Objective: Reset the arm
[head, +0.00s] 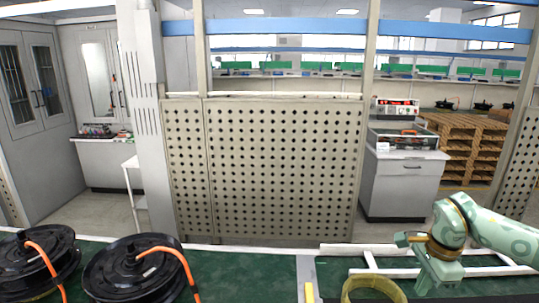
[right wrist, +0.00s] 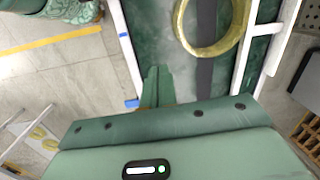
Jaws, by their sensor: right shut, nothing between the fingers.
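My right arm comes in from the right edge of the head view. Its pale green gripper (head: 437,284) points down over the green table at the lower right. In the right wrist view the two fingers of the right gripper (right wrist: 157,88) lie together, shut and empty. A yellow ring (head: 373,281) lies to the left of the right gripper, apart from it, and is cut by the lower edge of the head view. It also shows at the top of the right wrist view (right wrist: 243,24). My left gripper is not in view.
White rails (head: 368,258) frame the right area. A perforated panel (head: 280,165) stands behind. The table's middle is clear.

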